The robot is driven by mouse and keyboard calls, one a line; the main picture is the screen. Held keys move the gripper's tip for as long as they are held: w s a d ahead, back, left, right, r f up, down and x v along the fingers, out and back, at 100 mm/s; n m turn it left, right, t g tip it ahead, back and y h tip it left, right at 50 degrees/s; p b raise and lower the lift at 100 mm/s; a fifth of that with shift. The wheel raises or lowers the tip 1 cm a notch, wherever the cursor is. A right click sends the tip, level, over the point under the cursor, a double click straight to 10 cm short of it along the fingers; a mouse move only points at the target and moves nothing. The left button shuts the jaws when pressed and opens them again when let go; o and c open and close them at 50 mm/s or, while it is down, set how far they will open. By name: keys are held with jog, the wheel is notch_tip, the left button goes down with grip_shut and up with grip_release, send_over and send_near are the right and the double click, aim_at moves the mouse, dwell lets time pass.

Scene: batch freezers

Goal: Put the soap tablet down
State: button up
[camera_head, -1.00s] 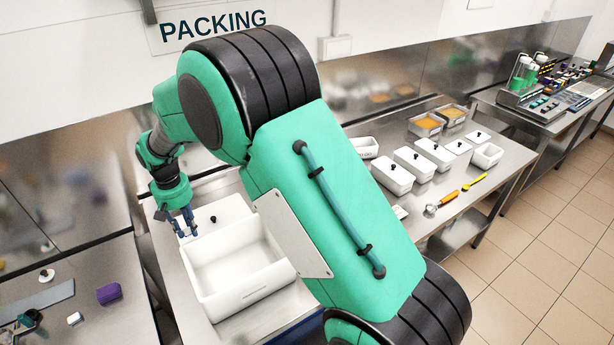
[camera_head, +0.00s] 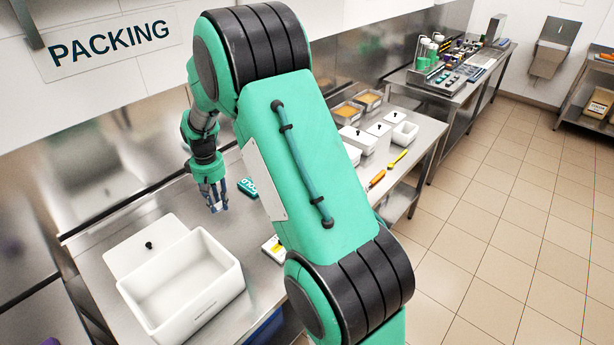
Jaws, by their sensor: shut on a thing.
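My gripper (camera_head: 217,207) points down over the steel bench, to the right of the open white tub. Its fingers are small in this view. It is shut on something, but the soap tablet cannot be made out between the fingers. I cannot tell how high the fingertips are above the bench.
A large open white tub (camera_head: 222,293) stands on the steel bench (camera_head: 187,207), with its knobbed lid (camera_head: 127,258) behind it. A green labelled item (camera_head: 247,187) and a white-and-yellow packet (camera_head: 273,247) lie right of my gripper. Smaller white tubs stand farther right. Bare bench lies around the gripper.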

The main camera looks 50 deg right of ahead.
jog(key=s+d, duration=0.3)
jog(key=d, duration=0.5)
notch_tip(320, 180, down, 11)
jog(key=b, duration=0.1)
send_over(237, 204)
jog(key=shift+a+f, duration=0.1)
jog(key=shift+f, duration=0.65)
jog(key=shift+f, duration=0.1)
dwell(0.3)
jog(key=shift+f+b, duration=0.35)
jog(key=shift+f, duration=1.3)
jog(key=shift+f, duration=0.2)
